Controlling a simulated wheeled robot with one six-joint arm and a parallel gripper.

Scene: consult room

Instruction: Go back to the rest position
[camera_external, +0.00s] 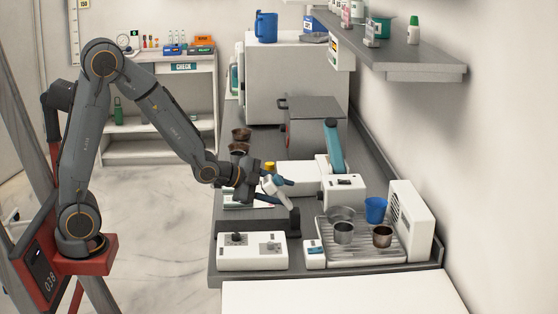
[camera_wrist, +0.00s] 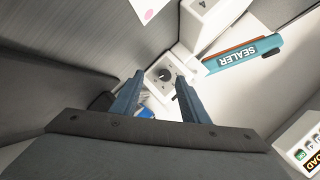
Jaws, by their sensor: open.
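My gripper (camera_external: 279,192) is stretched out over the grey counter (camera_external: 228,259) in the outside view, at about the middle of its length. In the wrist view my gripper (camera_wrist: 158,88) shows two fingers standing apart with nothing between them. The sealer (camera_external: 333,146) with its blue-green arm is just to the right of my gripper; its labelled arm also shows in the wrist view (camera_wrist: 243,53). Whether my fingers touch anything below cannot be told.
A white box with a knob (camera_external: 252,251) and a drying rack (camera_external: 345,262) with metal cups and a blue cup (camera_external: 376,210) stand in front. A shelf (camera_external: 400,60) overhangs the right. Open floor lies left.

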